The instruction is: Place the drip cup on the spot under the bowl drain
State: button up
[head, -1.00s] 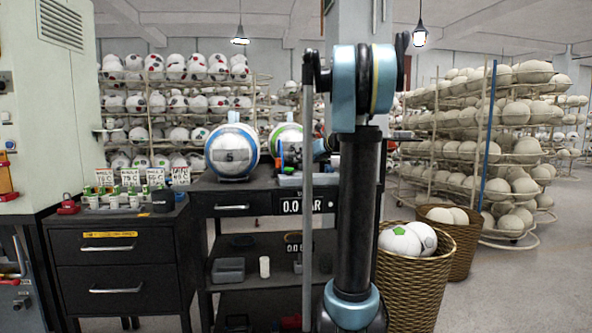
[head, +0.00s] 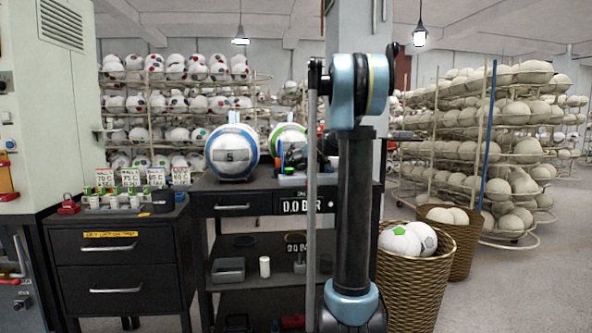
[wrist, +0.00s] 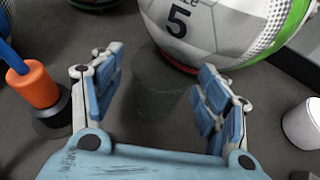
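In the wrist view my gripper (wrist: 160,75) has its two blue-padded fingers spread apart. A dark grey, cup-like cylinder (wrist: 158,88) shows between them, low in contrast against the dark surface. I cannot tell whether it is the drip cup, and no firm hold on it shows. A white cylinder (wrist: 302,124) stands to the right of the right finger. The ball marked 5 (wrist: 215,28) is just beyond the fingertips. In the head view my gripper is mostly hidden behind my arm at the bench. I cannot make out the bowl drain or the spot under it.
An orange-and-black tool (wrist: 40,92) stands left of my fingers. In the head view, a blue-banded ball (head: 232,151) sits on the black bench (head: 225,193). A white cylinder (head: 264,267) and a grey bin (head: 228,269) are on its shelf. A wicker basket (head: 415,285) stands at right.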

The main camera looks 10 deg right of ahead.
jog(key=c, duration=1.1)
jog(key=shift+s+r, duration=0.1)
jog(key=shift+c, duration=0.2)
jog(key=shift+s+r, duration=0.2)
notch_tip(320, 180, up, 11)
jog(key=s, duration=1.9)
jog(key=shift+s, duration=0.2)
